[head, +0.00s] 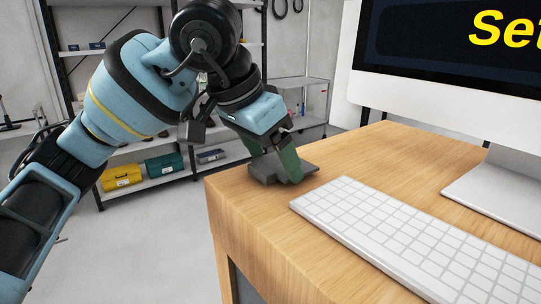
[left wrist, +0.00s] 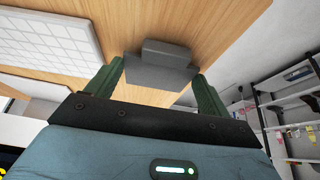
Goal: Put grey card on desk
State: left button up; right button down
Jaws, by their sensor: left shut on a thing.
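The grey card (head: 262,172) is a small dark grey piece with a raised block on it, at the desk's far left edge in the head view. My left gripper (head: 276,166) reaches down over it with green fingers and is shut on it. In the left wrist view the grey card (left wrist: 160,72) sits between the two green finger tips. The desk (head: 250,205) has a light wooden top. The card is over the desk top or very close above it; I cannot tell if it touches. My right gripper is not in view.
A white keyboard (head: 400,235) lies on the desk just right of the card. A large monitor (head: 440,105) on a stand (head: 500,195) is behind it. Shelves with a yellow box (head: 121,178) and a green box (head: 164,168) stand beyond the desk. Bare desk lies between card and monitor.

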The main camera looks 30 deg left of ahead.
pick_arm(q)
jog(key=shift+f, duration=0.25)
jog(key=shift+f, duration=0.1)
jog(key=o, duration=0.7)
jog(key=shift+o, duration=1.3)
jog(key=shift+r, duration=0.35)
jog(key=p+v, duration=0.1)
jog(key=v, duration=1)
jog(key=shift+r+p, duration=0.35)
jog(key=shift+s, duration=0.1)
